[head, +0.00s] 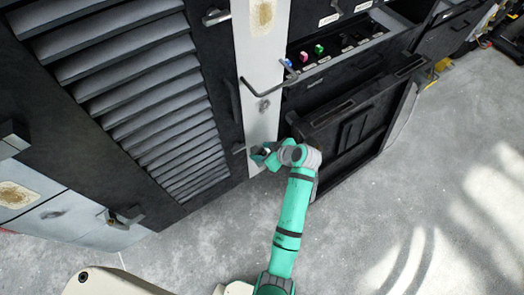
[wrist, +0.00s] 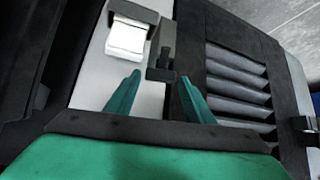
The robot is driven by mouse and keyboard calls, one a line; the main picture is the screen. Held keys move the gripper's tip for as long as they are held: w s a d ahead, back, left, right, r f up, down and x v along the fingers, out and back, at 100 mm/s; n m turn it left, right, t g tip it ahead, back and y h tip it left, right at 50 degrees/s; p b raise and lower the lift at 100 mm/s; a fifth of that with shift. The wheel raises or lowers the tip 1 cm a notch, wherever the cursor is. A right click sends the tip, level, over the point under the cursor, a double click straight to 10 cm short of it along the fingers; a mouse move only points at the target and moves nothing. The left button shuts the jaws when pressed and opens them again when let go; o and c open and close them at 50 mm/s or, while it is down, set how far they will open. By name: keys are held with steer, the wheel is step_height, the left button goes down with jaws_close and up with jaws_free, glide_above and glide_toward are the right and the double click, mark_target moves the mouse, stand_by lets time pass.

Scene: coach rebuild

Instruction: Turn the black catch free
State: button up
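The black catch (wrist: 161,48) is a dark upright bar on the edge between a pale panel (wrist: 88,88) and a black louvred door (wrist: 236,75) in the wrist view. My gripper (wrist: 161,77) is open, with one green finger on each side of the catch's lower end; I cannot tell whether either touches it. In the head view my gripper (head: 262,153) is at the bottom of the pale panel (head: 258,60), right of the louvred door (head: 150,90). A small dark catch (head: 238,148) shows just left of it there.
A bright metal block (wrist: 125,38) sits left of the catch. An open black flap (head: 350,130) hangs close to the right of my gripper. Above it is a bay with small coloured parts (head: 305,56). A bar handle (head: 270,88) juts from the panel. The grey floor (head: 400,200) at right is clear.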

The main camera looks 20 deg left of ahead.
steer(key=c, duration=0.7)
steer(key=shift+s+a+m+t+h, duration=0.2)
steer(key=shift+s+m+t+h, duration=0.1)
steer(key=shift+m+t, duration=0.5)
steer(key=shift+d+m+h, duration=0.1)
steer(key=shift+m+h, duration=0.2)
steer(key=shift+m, duration=0.4)
steer(key=o, duration=1.1)
steer(key=shift+c, duration=0.2)
steer(key=shift+w, duration=0.1)
steer(key=shift+r, duration=0.1)
